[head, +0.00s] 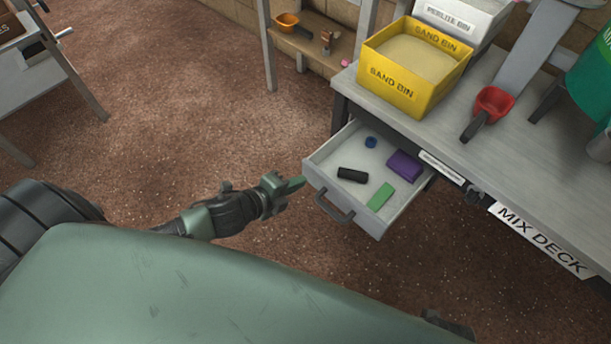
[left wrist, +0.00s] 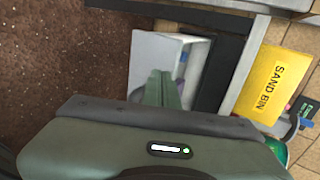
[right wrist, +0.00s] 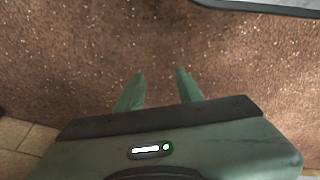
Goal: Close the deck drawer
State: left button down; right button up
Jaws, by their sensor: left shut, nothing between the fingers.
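The deck drawer (head: 345,208) stands pulled out from under the mix deck (head: 515,150) in the head view. It holds a blue piece, a black piece, a purple block and a green piece. Its dark handle (head: 334,207) is on the front. My left gripper (head: 297,184) is shut and empty, its tips close to the drawer front's left end; I cannot tell if they touch. In the left wrist view the drawer (left wrist: 153,62) shows just beyond the shut fingers (left wrist: 162,88). My right gripper (right wrist: 160,82) is open and empty over the floor in the right wrist view.
On the deck stand a yellow sand bin (head: 405,85), a perlite bin (head: 462,20) and a red scoop (head: 488,110). A wooden shelf (head: 315,45) stands behind. The brown floor (head: 190,100) left of the drawer is clear.

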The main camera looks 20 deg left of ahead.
aim_at(314, 170)
pick_arm(q)
jog(key=shift+w+d+r, duration=0.1)
jog(key=shift+w+d, duration=0.2)
jog(key=shift+w, duration=0.45)
jog(key=shift+w+d, duration=0.25)
jog(key=shift+w, duration=0.45)
pick_arm(e)
jog(key=shift+w+r, duration=0.1)
jog(key=shift+r, duration=0.35)
pick_arm(q)
jog(key=shift+w, duration=0.1)
